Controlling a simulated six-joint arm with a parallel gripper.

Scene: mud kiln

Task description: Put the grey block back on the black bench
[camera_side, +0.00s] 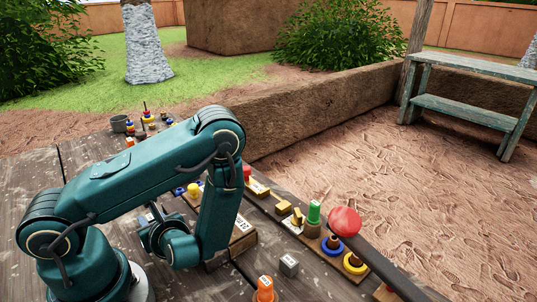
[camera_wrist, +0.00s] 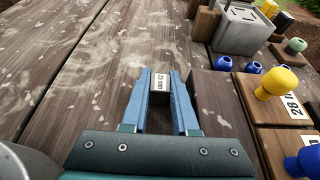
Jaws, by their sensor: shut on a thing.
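My gripper (camera_wrist: 160,82) is shut on a small labelled block (camera_wrist: 159,97) with a pale printed top and a dark front face. I cannot tell for sure that it is the grey block. In the side view my gripper (camera_side: 149,224) is low over the table, mostly behind my arm; the held block is hard to make out there. A grey cube (camera_side: 289,265) with a pale label stands on the table right of my arm. A low dark form (camera_wrist: 222,105), perhaps the black bench, lies right of my fingers in the wrist view.
A slotted grey box (camera_wrist: 243,28) and a yellow knob (camera_wrist: 279,80) are at right. Planks at left are clear.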

